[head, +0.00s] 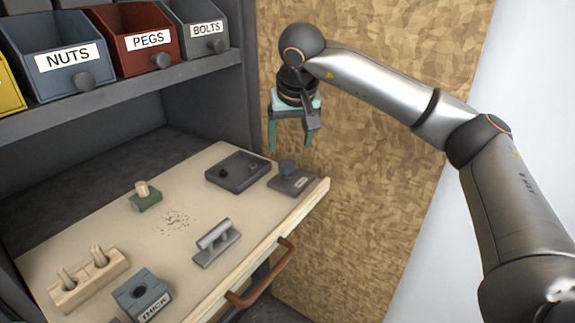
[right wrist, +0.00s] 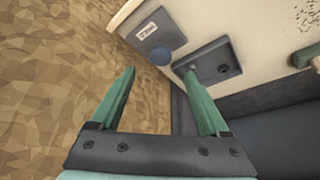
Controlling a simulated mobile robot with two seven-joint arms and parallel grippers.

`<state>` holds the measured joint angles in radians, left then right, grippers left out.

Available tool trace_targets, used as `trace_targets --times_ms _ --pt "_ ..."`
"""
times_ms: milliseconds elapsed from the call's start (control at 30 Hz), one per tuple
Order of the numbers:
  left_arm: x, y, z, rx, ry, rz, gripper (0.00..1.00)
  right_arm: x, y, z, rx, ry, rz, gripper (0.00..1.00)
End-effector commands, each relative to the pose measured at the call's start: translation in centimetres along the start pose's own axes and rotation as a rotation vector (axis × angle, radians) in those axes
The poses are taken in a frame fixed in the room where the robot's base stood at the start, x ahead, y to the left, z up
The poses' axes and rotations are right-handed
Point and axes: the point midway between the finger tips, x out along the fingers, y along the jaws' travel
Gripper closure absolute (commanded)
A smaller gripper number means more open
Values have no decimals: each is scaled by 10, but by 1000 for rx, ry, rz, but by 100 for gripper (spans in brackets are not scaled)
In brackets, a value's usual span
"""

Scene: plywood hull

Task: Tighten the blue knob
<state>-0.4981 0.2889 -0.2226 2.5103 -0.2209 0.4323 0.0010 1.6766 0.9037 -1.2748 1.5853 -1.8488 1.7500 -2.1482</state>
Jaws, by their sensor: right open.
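The blue knob (head: 288,167) sits on a small grey labelled block (head: 296,181) at the right end of the wooden board. In the right wrist view the round blue knob (right wrist: 161,56) and its block (right wrist: 144,32) show beyond the fingertips. My right gripper (head: 291,148) is open and empty, with green fingers pointing down, above and apart from the knob. In the right wrist view its two fingers (right wrist: 160,72) are spread wide, with nothing between them. My left gripper is not in view.
A dark tray (head: 238,170) with small round parts lies left of the knob's block. The wooden board (head: 110,217) also holds a green block with a peg, a grey handle piece and a THICK block (head: 141,294). Labelled bins stand on the shelf (head: 130,88). A plywood wall is behind.

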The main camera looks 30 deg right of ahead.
Motion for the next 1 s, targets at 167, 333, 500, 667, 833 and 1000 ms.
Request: trace_targets --times_ms 167,333,500,667,833,1000 --pt "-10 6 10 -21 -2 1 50 41 0 2 2 -3 0 21" --pt "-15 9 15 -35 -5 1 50 63 0 1 1 -1 -1 21" --pt "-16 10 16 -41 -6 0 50 72 -1 0 1 0 -2 21" --pt "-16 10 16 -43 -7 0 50 73 -1 0 1 0 -2 21" --pt "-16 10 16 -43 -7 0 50 73 -1 0 1 0 -2 27" --pt "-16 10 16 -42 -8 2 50 72 -1 0 1 0 -2 46"
